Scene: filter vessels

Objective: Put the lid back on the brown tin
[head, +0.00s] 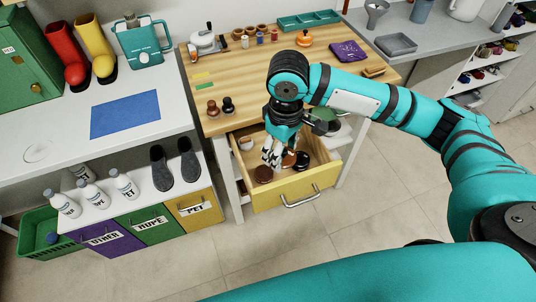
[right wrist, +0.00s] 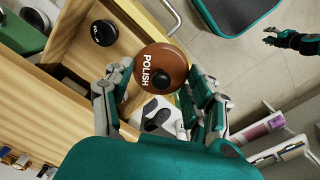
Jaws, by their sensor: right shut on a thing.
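My right gripper (head: 270,160) is over the open drawer (head: 297,188). In the right wrist view its fingers (right wrist: 162,88) are shut on a brown round lid (right wrist: 152,60) marked POLISH, with a dark knob. In the head view the lid (head: 263,174) shows below the fingertips, near the drawer's front left. Another brown round thing (head: 289,158), seemingly the brown tin, is partly hidden behind the gripper. A black tin (head: 302,160) is beside it, and also shows in the wrist view (right wrist: 104,33). My left gripper (right wrist: 285,38) is small at the wrist view's right edge.
Dark slippers (head: 188,160) lie left of the drawer. Floor in front is clear.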

